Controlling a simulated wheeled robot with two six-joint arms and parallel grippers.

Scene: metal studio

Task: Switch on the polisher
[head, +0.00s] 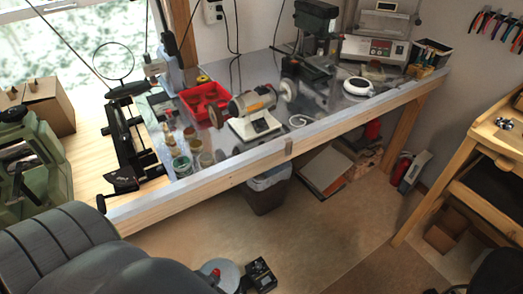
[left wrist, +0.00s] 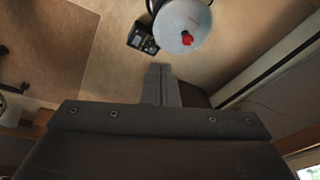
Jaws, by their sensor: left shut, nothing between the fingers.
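The polisher (head: 252,127) stands on the metal-topped workbench in the head view. It has a pale and orange motor body, a white base and a round wheel at each end. A small dark patch shows on the front of its base, too small to tell if it is the switch. My left gripper (left wrist: 161,78) shows in the left wrist view with its fingers together and empty, over the floor and well away from the polisher. In the head view my left arm fills the lower left and its gripper is hidden. My right gripper is not in view.
The workbench (head: 235,171) has a wooden front edge. A red tray (head: 205,101) sits behind the polisher, several small jars stand left of it, and a drill press (head: 312,45) stands right. A bin (head: 268,190) is below. A wooden bench (head: 480,135) stands right; floor between is open.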

